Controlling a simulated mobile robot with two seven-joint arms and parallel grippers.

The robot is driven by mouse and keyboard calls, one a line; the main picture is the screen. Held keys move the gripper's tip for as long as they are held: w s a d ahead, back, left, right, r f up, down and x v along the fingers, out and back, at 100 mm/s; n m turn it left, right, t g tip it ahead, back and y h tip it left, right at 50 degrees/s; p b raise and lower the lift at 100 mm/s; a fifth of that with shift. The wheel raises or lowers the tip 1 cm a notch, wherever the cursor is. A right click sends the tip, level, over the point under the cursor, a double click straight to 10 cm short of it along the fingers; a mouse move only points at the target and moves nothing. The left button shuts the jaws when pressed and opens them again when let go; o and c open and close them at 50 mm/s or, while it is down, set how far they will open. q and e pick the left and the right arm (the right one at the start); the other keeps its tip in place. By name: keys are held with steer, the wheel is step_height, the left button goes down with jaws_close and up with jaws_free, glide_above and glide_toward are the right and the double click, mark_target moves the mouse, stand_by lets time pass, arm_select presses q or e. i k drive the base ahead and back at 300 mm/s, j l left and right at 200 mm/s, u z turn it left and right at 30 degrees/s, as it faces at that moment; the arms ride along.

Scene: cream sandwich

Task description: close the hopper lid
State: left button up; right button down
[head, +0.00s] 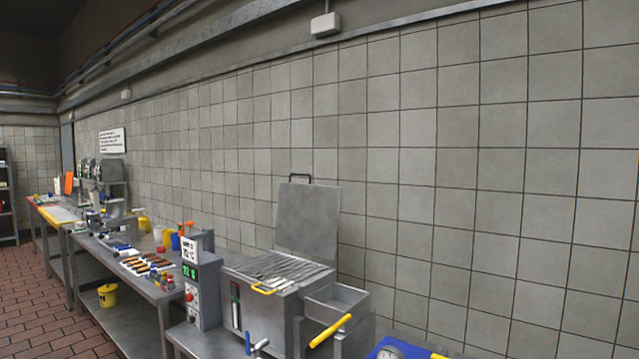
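The hopper lid (307,222) is a flat grey metal panel with a dark handle (297,178) along its top edge. It stands raised, nearly upright, at the back of the steel machine, in front of the tiled wall. Below it is the hopper's open top, with a slatted metal grate (278,268) showing. A yellow handle (264,289) is at the grate's front edge. Neither of my grippers is in view.
An open steel box (337,298) adjoins the machine's right side, with a yellow lever (330,330) in front. A control post (202,293) with a green display stands left. A cluttered steel table (128,240) extends left. A blue item (385,350) is at the bottom edge.

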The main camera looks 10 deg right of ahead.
mark_target(308, 217)
steer(key=i+j, duration=0.3)
steer(key=j, duration=0.25)
steer(key=i+j, duration=0.25)
steer(key=j, duration=0.3)
steer(key=i+j, duration=0.3)
steer(key=j, duration=0.2)
steer(key=i+j+z, duration=0.1)
steer(key=i+j, duration=0.15)
steer(key=j, duration=0.3)
steer(key=i+j, duration=0.3)
steer(key=j, duration=0.25)
steer(key=i+j, duration=0.25)
steer(key=j, duration=0.35)
steer(key=i+j, duration=0.25)
steer(key=j, duration=0.3)
steer(key=i+j, duration=0.25)
steer(key=j, duration=0.3)
steer(key=i+z, duration=0.05)
